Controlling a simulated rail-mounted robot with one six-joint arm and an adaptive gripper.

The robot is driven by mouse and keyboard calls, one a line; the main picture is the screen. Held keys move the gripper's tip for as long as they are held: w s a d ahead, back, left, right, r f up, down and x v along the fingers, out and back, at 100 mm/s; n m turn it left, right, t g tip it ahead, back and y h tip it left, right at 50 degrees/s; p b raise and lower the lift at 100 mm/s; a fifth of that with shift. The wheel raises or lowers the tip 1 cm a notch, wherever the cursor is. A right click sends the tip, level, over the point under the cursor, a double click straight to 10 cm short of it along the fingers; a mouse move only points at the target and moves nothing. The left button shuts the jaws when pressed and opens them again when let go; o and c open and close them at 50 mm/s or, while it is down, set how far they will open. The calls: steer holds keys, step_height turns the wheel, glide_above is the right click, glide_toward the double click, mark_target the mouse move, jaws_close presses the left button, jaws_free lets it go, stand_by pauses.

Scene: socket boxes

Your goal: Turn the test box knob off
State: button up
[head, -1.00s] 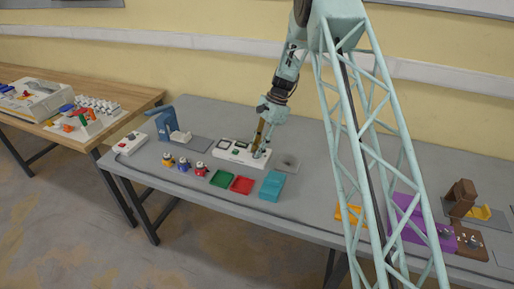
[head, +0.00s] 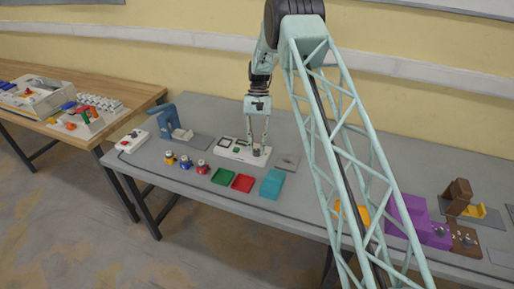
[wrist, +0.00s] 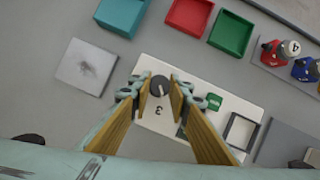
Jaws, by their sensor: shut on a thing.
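The test box is a white panel (wrist: 150,115) with a dark round knob (wrist: 159,86), a green switch and dark square frames. It also shows in the head view (head: 232,154) near the middle of the grey table. My gripper (wrist: 161,92) points down over the box, its two yellow-lined fingers on either side of the knob and shut on it. In the head view, my gripper (head: 258,144) is at the panel's right end. The fingers partly cover the panel, and the knob's exact angle is hard to tell.
Green (head: 222,176), red (head: 243,183) and teal (head: 271,184) trays lie in front of the test box. Several small numbered pieces (head: 186,164) stand to the left, with a blue stand (head: 167,122) behind them. A grey plate (head: 286,162) lies right of the box.

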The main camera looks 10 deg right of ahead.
steer(key=n+h, duration=0.2)
steer(key=n, duration=0.3)
steer(key=shift+a+n, duration=0.1)
steer(key=shift+n, duration=0.2)
stand_by(0.4)
steer(key=o, duration=0.9)
steer(key=shift+c, duration=0.2)
steer(key=v, duration=1.2)
steer(key=shift+a, duration=0.1)
